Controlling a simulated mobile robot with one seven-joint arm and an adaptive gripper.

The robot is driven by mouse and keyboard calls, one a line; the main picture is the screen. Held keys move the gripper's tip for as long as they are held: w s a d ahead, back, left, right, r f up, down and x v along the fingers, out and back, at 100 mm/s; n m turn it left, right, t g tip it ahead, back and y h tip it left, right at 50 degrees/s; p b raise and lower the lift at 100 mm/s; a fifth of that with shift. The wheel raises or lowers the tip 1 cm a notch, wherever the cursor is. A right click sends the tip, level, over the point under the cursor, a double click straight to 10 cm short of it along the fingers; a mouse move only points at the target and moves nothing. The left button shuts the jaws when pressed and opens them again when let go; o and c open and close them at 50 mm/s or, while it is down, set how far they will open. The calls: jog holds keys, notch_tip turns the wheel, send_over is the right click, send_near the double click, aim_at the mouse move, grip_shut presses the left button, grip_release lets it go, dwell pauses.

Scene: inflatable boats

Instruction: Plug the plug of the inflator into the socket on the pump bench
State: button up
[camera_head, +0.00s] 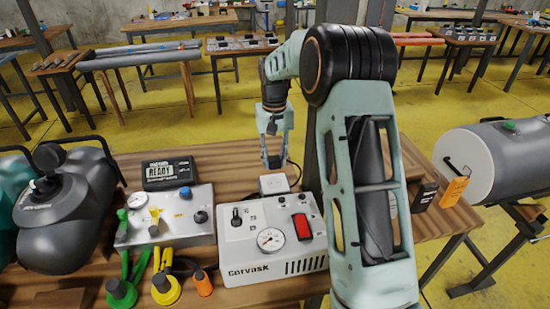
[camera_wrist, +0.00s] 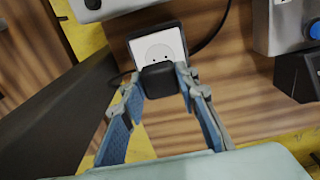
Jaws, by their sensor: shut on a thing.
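My gripper (camera_head: 275,163) points down over the wooden bench, just behind the white inflator (camera_head: 270,243) marked Corvask. In the wrist view its two fingers (camera_wrist: 158,84) are shut on a small black plug (camera_wrist: 159,80). The socket (camera_head: 274,184) is a white plate in a dark frame on the bench, under the gripper. In the wrist view the socket (camera_wrist: 157,45) lies just beyond the plug, with two small holes visible. The plug overlaps the socket's near edge in that view; the gap between them cannot be judged. The plug's pins are hidden.
A metal box with knobs (camera_head: 165,217) and a black READY display (camera_head: 169,172) stand left of the socket. A dark grey pump (camera_head: 68,210) is farther left. A dark post rises behind my arm. An orange tag (camera_head: 454,191) and grey tank (camera_head: 495,158) are at right.

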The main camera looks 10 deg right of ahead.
aim_at(275, 183)
jog(key=shift+f, duration=0.15)
jog(key=shift+f+b, duration=2.1)
jog(key=shift+f, duration=0.65)
jog(key=shift+p, duration=0.35)
jog(key=shift+f+b, duration=0.35)
jog(key=shift+f, duration=0.2)
dwell(0.4)
jog(key=o, duration=1.2)
jog(key=shift+c, duration=0.2)
notch_tip(275, 183, up, 12)
